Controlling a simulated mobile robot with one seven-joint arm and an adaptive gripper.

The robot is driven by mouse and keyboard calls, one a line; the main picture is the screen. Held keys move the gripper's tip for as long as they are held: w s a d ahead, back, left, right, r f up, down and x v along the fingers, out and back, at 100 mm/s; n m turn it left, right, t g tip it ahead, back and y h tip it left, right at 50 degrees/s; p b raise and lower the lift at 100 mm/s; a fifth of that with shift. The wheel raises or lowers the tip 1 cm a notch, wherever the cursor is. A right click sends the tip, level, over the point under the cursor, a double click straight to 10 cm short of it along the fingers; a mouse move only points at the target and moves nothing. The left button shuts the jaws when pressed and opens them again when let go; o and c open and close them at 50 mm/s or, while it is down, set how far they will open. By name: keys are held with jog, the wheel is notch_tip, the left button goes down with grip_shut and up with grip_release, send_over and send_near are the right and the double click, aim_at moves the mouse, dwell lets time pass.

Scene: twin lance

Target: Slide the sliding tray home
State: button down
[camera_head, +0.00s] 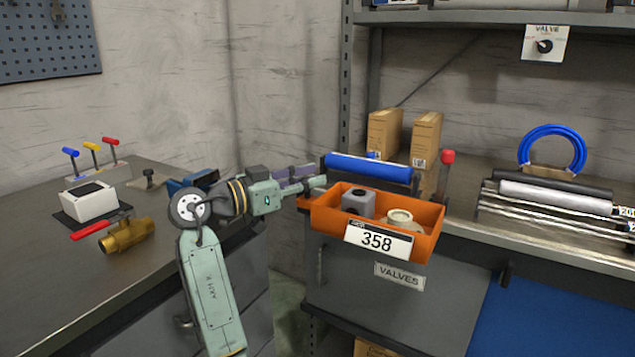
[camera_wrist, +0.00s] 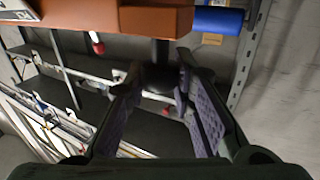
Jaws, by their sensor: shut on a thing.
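The sliding tray (camera_head: 340,220) is an orange open bin labelled 358, at the front of the shelf in the head view. It holds a grey block (camera_head: 358,203) and a pale ring-shaped fitting (camera_head: 399,218). Its orange wall crosses the top of the wrist view (camera_wrist: 155,20). My gripper (camera_head: 318,183) is at the tray's left end. In the wrist view my gripper (camera_wrist: 158,88) has its two purple-padded fingers on either side of a dark handle (camera_wrist: 160,52) by the orange wall, and is shut on it. The contact itself is dark and partly hidden.
A blue roll (camera_head: 368,168) lies just behind the tray, with a red-knobbed post (camera_head: 447,158) to its right. Cardboard boxes (camera_head: 425,138) stand behind. A grey shelf upright (camera_head: 346,90) rises nearby. Rods and rolls (camera_head: 550,195) lie at right. A brass valve (camera_head: 127,234) is on the left bench.

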jog(key=shift+w+a, duration=0.3)
jog(key=shift+a, duration=0.05)
jog(key=c, duration=1.3)
grip_release()
jog(key=shift+c, duration=0.2)
jog(key=v, duration=1.2)
jog(key=shift+s, duration=0.1)
